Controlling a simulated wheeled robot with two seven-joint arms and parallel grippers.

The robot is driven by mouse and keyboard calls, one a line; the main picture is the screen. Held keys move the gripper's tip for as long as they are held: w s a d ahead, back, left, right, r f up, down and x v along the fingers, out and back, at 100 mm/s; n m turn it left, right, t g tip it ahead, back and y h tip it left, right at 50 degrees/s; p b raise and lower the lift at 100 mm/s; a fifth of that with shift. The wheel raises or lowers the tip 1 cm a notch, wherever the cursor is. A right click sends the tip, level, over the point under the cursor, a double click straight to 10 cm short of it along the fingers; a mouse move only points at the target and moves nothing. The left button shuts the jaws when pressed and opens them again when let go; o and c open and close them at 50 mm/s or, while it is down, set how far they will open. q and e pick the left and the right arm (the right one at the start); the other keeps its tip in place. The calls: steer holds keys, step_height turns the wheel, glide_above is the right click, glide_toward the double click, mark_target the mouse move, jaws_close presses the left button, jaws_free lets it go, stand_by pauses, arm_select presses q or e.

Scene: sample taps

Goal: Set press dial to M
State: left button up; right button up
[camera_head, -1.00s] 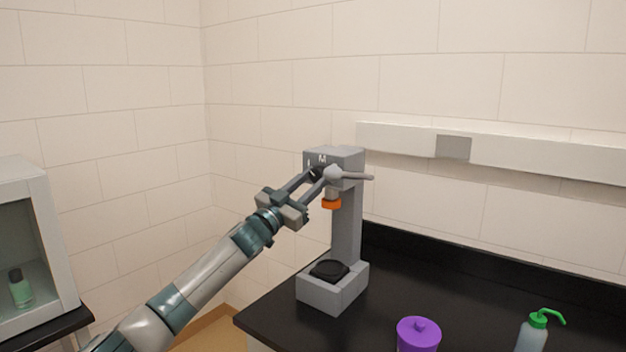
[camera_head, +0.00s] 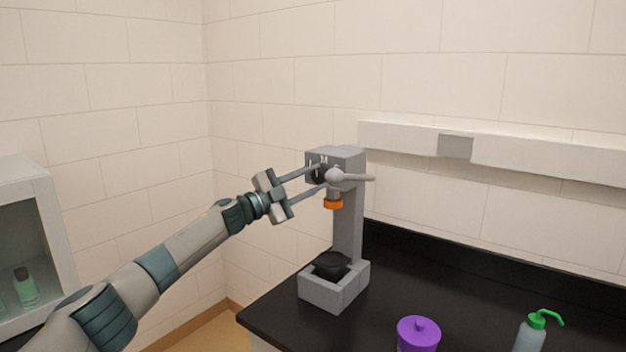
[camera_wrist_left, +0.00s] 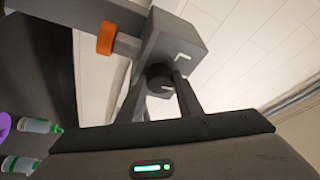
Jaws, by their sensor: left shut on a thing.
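The grey press (camera_head: 347,220) stands upright at the left end of the black bench. Its dark round dial (camera_head: 318,175) is on the upper head, below white letters; an M shows at the middle, with a letter partly hidden on each side. My left gripper (camera_head: 321,177) is shut on the dial, one finger above and one below. In the left wrist view the dial (camera_wrist_left: 159,77) sits between the two fingers, with a pale mark on it. Which letter the dial points to is unclear. My right gripper is not in view.
A purple lidded pot (camera_head: 418,333) and a green-capped wash bottle (camera_head: 533,331) stand at the bench front. A cabinet (camera_head: 45,235) is at left.

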arm_select(q)
steer(key=shift+m+g, duration=0.3)
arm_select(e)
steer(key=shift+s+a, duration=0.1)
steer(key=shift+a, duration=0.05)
arm_select(q)
steer(key=o, duration=1)
steer(key=shift+o, duration=0.2)
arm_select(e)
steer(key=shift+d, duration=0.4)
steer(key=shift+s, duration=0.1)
arm_select(q)
steer(key=shift+a, duration=0.1)
